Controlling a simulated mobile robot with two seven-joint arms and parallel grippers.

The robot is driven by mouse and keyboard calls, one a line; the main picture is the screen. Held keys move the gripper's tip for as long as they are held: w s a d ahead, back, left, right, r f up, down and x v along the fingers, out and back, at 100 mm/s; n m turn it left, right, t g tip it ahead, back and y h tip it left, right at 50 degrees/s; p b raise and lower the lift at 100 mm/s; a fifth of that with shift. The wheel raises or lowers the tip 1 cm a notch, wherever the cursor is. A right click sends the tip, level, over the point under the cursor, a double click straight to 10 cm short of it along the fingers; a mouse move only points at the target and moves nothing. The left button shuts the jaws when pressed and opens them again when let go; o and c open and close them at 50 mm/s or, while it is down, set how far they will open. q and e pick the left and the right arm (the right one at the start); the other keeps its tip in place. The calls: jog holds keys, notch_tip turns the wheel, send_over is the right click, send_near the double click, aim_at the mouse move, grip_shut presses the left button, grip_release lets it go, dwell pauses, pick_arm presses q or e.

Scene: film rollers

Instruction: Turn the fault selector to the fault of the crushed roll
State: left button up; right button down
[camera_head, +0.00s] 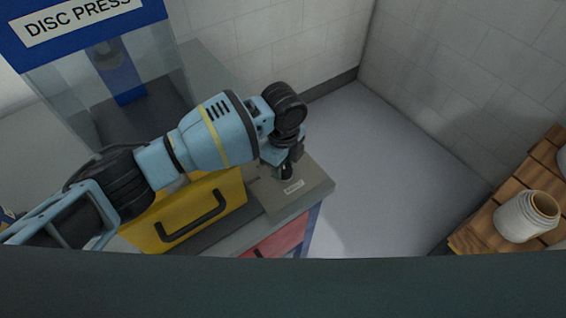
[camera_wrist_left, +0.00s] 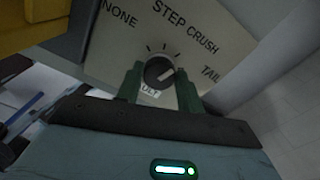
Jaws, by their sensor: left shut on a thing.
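The fault selector is a round dark knob (camera_wrist_left: 158,72) on a grey panel (camera_wrist_left: 110,50) marked NONE, STEP, CRUSH and TAIL. Its pale pointer line slants up and right, roughly toward the word CRUSH. My left gripper's (camera_wrist_left: 160,80) two green fingers are shut on the knob, one on each side. A label below the knob is partly hidden. In the head view, my left gripper (camera_head: 288,170) reaches down to the panel (camera_head: 308,190) at the counter's corner, largely hiding the knob. My right gripper is not in view.
A yellow case with a black handle (camera_head: 180,222) stands beside the panel, under my left arm. The glass-sided disc press (camera_head: 75,95) is behind it. A white roll (camera_head: 520,220) stands on a wooden slatted surface (camera_head: 480,238) at right. Grey floor between is clear.

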aim_at(283, 168)
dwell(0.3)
pick_arm(q)
jog(key=o, duration=1)
jog(key=shift+r, duration=0.1)
notch_tip(283, 168, up, 8)
jog(key=shift+f, duration=0.2)
